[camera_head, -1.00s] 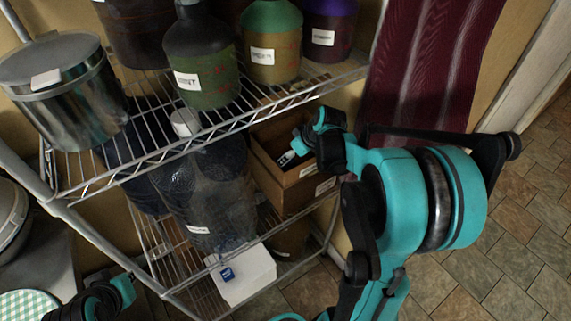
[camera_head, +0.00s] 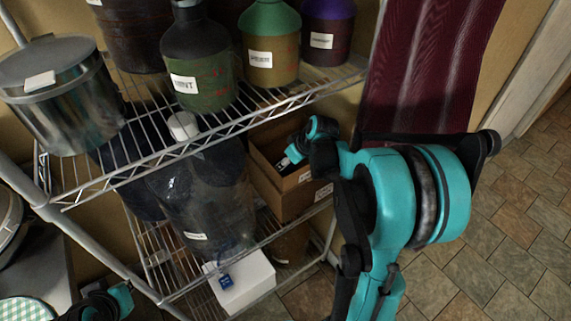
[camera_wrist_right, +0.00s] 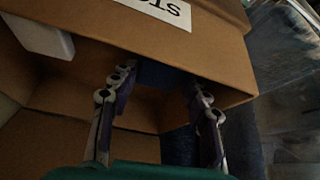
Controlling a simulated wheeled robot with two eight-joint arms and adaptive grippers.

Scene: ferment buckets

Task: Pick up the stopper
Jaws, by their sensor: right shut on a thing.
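My right gripper (camera_head: 291,157) is at the open cardboard box (camera_head: 296,198) on the lower shelf. In the right wrist view its two fingers (camera_wrist_right: 155,90) stand apart, with a dark blue thing (camera_wrist_right: 160,74) between their tips. I take this for the stopper; it is in shadow and its shape is hard to make out. In the head view the stopper cannot be made out clearly at the gripper. The box with its label also shows in the right wrist view (camera_wrist_right: 215,65). My left gripper (camera_head: 122,297) is at the lower left edge, only partly in view.
The wire rack's upper shelf (camera_head: 215,127) holds labelled bottles and a steel pot (camera_head: 65,100). Below stand a large clear jug (camera_head: 205,205) and a white box (camera_head: 243,283). A white block (camera_wrist_right: 40,38) lies in the cardboard box. Floor is open at right.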

